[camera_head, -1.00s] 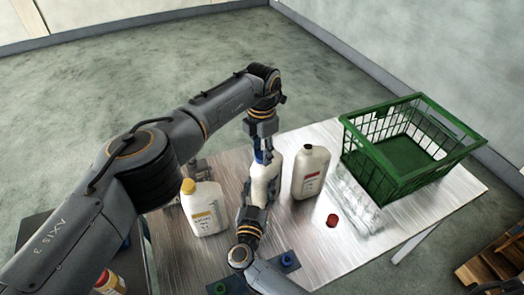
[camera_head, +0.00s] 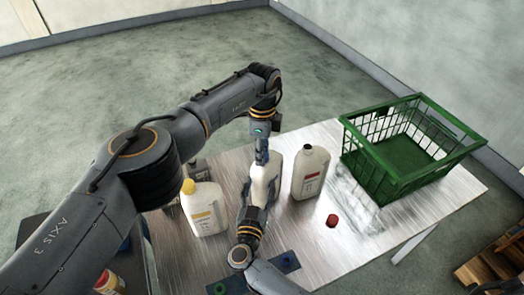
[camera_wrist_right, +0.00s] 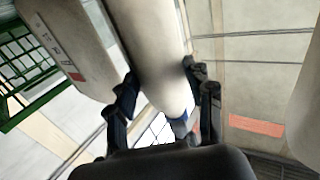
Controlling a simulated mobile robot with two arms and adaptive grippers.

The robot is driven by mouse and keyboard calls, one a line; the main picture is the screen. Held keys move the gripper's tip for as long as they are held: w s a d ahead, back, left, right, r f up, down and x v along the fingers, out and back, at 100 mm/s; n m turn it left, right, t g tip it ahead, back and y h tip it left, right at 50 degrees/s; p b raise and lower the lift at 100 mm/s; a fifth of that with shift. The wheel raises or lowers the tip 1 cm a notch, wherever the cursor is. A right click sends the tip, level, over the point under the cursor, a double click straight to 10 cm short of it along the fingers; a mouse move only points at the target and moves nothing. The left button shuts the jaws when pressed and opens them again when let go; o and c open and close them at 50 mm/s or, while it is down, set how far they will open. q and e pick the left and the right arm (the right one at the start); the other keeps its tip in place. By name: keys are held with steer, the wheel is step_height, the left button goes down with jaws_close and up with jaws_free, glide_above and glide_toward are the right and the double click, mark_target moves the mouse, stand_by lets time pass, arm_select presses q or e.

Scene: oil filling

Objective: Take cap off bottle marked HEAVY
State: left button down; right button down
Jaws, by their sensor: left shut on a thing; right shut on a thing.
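A white bottle (camera_head: 260,188) stands in the middle of the table, between my two grippers; its label is hidden in the head view. My left gripper (camera_head: 262,153) is above it, pointing down and shut on its blue cap, which the fingers hide now. My right gripper (camera_head: 248,207) is shut around the bottle's body from the near side. In the right wrist view, the bottle (camera_wrist_right: 150,50) passes between the right gripper's fingers (camera_wrist_right: 165,95). I cannot read HEAVY on any bottle.
A yellow-capped bottle (camera_head: 203,210) stands close on the left. An uncapped bottle with a red label (camera_head: 309,175) stands close on the right. A red cap (camera_head: 332,221) lies on the table (camera_head: 410,212). A green basket (camera_head: 385,170) stands at the right. Blue and green caps lie near the front.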

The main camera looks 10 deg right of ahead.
arm_select(q)
steer(key=n, duration=0.2)
steer(key=shift+n, duration=0.4)
stand_by(0.3)
steer(key=shift+r, duration=1.05)
steer(key=shift+r, duration=2.05)
arm_select(e)
steer(key=shift+c, duration=2.3)
jaws_free()
